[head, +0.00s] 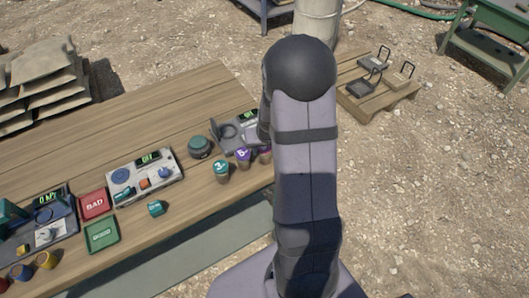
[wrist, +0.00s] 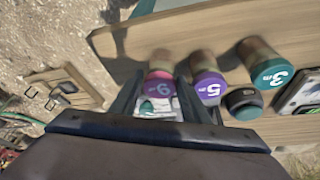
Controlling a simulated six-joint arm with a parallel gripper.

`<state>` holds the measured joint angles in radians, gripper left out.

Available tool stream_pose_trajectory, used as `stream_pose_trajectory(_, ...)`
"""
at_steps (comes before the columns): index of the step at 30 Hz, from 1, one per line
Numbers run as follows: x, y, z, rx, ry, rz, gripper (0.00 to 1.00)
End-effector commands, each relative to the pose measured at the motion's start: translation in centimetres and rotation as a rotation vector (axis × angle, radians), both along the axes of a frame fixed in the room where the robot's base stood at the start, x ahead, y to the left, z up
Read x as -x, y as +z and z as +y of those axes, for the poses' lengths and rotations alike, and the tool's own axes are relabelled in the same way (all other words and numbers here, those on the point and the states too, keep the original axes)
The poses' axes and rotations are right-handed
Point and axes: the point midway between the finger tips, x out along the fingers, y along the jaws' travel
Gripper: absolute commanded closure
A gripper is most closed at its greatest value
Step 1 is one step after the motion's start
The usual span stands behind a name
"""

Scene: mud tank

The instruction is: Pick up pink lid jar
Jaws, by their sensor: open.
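The pink-lid jar (wrist: 160,84) shows in the wrist view with a white number on its lid. My gripper (wrist: 157,98) is open, with one dark finger on each side of this jar in the picture. I cannot tell whether the fingers touch it or how far off it is. A purple-lid jar (wrist: 209,86) marked 5 stands close to the right finger. In the head view my arm hides my gripper and most of the pink-lid jar; the purple-lid jar (head: 243,157) and teal-lid jar (head: 221,170) show left of the arm.
A dark green round object (head: 199,147) and a grey device (head: 230,135) are near the jars on the wooden table (head: 150,95). A device with a display (head: 145,175), a red tray (head: 94,205) and a green tray (head: 101,236) are farther left. A pallet (head: 385,98) lies on the ground.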

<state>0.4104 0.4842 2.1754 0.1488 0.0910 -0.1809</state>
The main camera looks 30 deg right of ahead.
Motion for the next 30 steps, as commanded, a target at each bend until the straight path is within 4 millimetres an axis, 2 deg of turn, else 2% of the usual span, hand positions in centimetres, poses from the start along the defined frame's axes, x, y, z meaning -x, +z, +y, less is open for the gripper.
stream_pose_trajectory(1,-0.3,-0.8,-0.1,0.0,0.001,0.001,0.58)
stream_pose_trajectory(5,-0.7,-1.9,-0.2,-0.001,0.001,0.001,0.58)
stream_pose_trajectory(14,-0.9,-2.1,-0.3,0.001,0.001,-0.001,0.58)
stream_pose_trajectory(15,-0.9,-2.1,-0.3,0.001,0.001,-0.001,0.61)
stream_pose_trajectory(18,-0.9,-2.1,-0.3,0.001,0.001,-0.001,0.85)
stream_pose_trajectory(19,-0.9,-2.1,-0.3,0.001,0.001,-0.001,0.87)
stream_pose_trajectory(30,-0.9,-1.5,-0.3,0.001,0.002,-0.002,0.87)
